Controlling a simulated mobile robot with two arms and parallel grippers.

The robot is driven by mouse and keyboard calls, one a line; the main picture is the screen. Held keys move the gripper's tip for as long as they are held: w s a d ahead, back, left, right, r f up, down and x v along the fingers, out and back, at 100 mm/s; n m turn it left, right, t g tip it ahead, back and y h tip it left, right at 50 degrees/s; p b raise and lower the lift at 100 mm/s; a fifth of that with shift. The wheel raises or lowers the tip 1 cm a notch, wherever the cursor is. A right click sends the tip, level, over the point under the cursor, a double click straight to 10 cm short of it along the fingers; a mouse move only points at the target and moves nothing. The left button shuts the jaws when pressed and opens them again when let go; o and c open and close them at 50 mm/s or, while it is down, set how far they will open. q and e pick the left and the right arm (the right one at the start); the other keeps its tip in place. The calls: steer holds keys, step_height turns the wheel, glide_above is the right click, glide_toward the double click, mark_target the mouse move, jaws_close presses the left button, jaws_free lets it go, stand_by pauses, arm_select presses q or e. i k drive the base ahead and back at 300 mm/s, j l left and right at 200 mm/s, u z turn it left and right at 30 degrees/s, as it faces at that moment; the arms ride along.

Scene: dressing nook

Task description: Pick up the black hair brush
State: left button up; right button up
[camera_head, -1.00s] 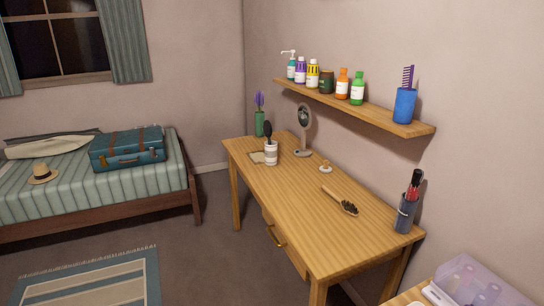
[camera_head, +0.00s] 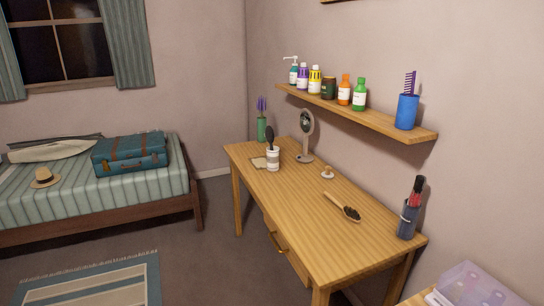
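A black hair brush (camera_head: 269,138) stands upright, head up, in a white and grey cup (camera_head: 273,160) on the wooden desk (camera_head: 300,210), toward its far end. Its lower part is hidden inside the cup. A second brush with a wooden handle and dark bristles (camera_head: 343,208) lies flat on the desk, nearer and to the right. Neither of my grippers is in view.
A round mirror on a stand (camera_head: 306,130), a vase of purple flowers (camera_head: 262,122) and a dark holder (camera_head: 408,219) stand on the desk. A wall shelf (camera_head: 370,119) with several bottles hangs above. Open floor (camera_head: 205,265) lies left of the desk, before the bed.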

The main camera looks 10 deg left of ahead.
mark_target(270, 134)
steer(key=i+j+z, duration=0.2)
steer(key=i+j, duration=0.6)
steer(key=i+j+z, duration=0.25)
steer(key=i+j, duration=0.7)
